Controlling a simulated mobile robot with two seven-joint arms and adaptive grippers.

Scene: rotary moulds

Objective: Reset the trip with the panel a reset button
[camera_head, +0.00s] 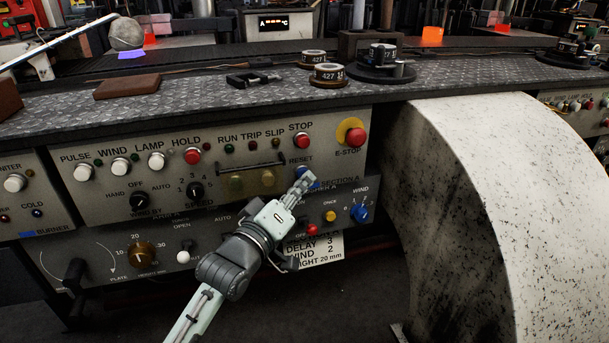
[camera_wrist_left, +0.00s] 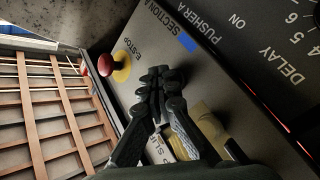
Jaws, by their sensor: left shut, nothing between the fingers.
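Panel A (camera_head: 340,170) is the grey front panel with labelled buttons, and its RESET label shows below the red STOP button (camera_head: 302,141). My left gripper (camera_head: 304,180) is shut and empty, its fingertips over the spot just under that label. In the left wrist view the shut fingers (camera_wrist_left: 160,75) hide the button area, and contact cannot be told. The TRIP lamp (camera_head: 253,146) looks dark. My right gripper is not in view.
The red E-STOP (camera_head: 355,137) on its yellow ring is close to the right, and also shows in the wrist view (camera_wrist_left: 107,65). A lower panel with a blue WIND knob (camera_head: 359,213) sits below. A large pale speckled drum (camera_head: 490,190) stands to the right.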

